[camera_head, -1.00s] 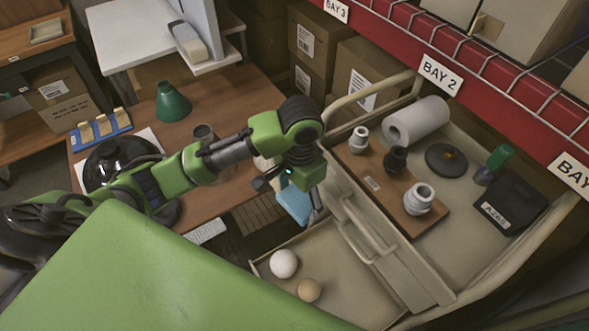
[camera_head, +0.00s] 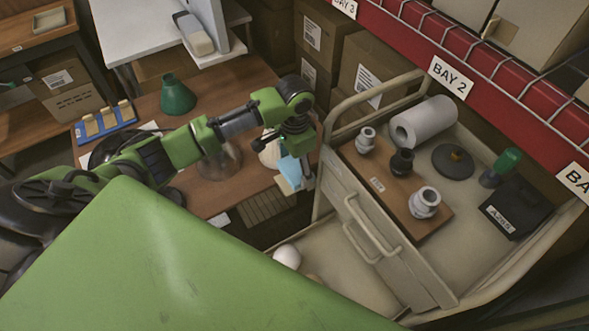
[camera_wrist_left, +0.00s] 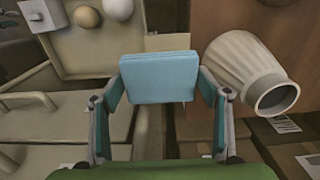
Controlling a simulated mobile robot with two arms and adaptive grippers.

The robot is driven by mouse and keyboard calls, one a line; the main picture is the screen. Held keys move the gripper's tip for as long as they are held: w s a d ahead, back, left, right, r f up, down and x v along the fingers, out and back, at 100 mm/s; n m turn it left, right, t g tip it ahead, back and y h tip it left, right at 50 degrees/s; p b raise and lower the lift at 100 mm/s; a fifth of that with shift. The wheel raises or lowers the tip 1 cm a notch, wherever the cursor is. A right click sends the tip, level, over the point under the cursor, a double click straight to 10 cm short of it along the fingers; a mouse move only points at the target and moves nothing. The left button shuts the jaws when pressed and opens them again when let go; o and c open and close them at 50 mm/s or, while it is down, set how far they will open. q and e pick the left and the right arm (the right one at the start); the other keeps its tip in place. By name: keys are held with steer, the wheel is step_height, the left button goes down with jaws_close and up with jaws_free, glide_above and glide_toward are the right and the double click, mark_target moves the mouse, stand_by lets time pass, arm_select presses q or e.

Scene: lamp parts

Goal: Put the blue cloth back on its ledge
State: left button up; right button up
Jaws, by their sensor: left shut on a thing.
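The blue cloth (camera_head: 291,171) is a flat, light blue folded pad. My left gripper (camera_head: 298,168) is shut on it, near the right edge of the brown desk (camera_head: 215,185) and beside the grey cart. In the left wrist view the cloth (camera_wrist_left: 158,78) spans the gap between the two fingers of the left gripper (camera_wrist_left: 160,92). Its far side is hidden. A small white ledge (camera_head: 215,56) with a grey-and-tan block (camera_head: 194,34) on it juts from the white table; I cannot tell whether it is the cloth's ledge. My right gripper is not in view.
A pale ribbed shade (camera_wrist_left: 243,72) lies close beside the cloth. The cart's open drawer (camera_head: 345,262) holds a white ball (camera_head: 287,256). Sockets stand on a wooden board (camera_head: 385,190) on the cart. A green cone (camera_head: 177,97) stands on the desk.

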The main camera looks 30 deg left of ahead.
mark_target(294, 173)
arm_select(q)
steer(key=shift+w+a+f, duration=0.25)
steer(key=shift+w+f, duration=0.15)
steer(key=shift+f, duration=0.2)
steer(key=shift+w+a+f, duration=0.25)
steer(key=shift+w+f, duration=0.15)
steer(key=shift+f, duration=1.6)
steer(key=shift+f, duration=0.15)
steer(key=o, duration=1)
step_height(294, 173, up, 12)
steer(key=shift+r+b, duration=0.15)
steer(key=shift+b, duration=0.3)
